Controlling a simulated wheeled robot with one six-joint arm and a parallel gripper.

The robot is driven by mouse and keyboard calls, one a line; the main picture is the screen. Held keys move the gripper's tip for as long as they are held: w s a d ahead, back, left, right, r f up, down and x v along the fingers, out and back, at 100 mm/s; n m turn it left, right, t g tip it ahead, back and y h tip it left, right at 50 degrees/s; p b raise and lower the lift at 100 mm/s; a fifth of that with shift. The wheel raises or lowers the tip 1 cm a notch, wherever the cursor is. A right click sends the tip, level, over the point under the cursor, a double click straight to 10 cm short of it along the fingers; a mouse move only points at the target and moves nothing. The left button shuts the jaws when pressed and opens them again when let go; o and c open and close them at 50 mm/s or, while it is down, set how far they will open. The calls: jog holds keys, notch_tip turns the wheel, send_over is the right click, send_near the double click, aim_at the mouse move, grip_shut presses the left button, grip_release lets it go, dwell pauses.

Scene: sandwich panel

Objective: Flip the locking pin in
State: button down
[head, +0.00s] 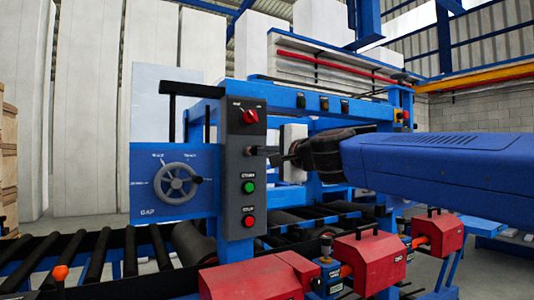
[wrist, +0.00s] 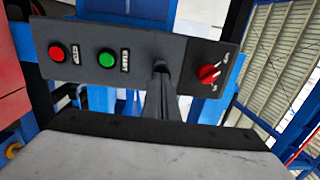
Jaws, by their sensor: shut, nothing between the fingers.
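A grey control panel (head: 242,185) stands upright on the blue machine frame. On its face, between the red rotary switch (head: 250,116) and the green button (head: 249,187), is a small dark peg (head: 262,150); it may be the locking pin, but I cannot tell for sure. My gripper (head: 282,159) is shut and empty, pointing left at the panel close to this peg. In the wrist view my gripper (wrist: 162,75) overlaps the panel between the green button (wrist: 106,59) and the red switch (wrist: 209,73). The fingers hide part of the peg, and contact is unclear.
A red button (head: 249,221) sits low on the panel. Left of it is a blue plate with a grey handwheel (head: 177,184). Black rollers (head: 95,262) run below, and red housings (head: 369,260) stand at front right. A blue crossbeam (head: 340,107) spans behind.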

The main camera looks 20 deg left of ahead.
jog(key=x, duration=0.2)
jog(key=shift+w+a, duration=0.25)
jog(key=shift+w, duration=0.1)
jog(key=shift+r, duration=0.1)
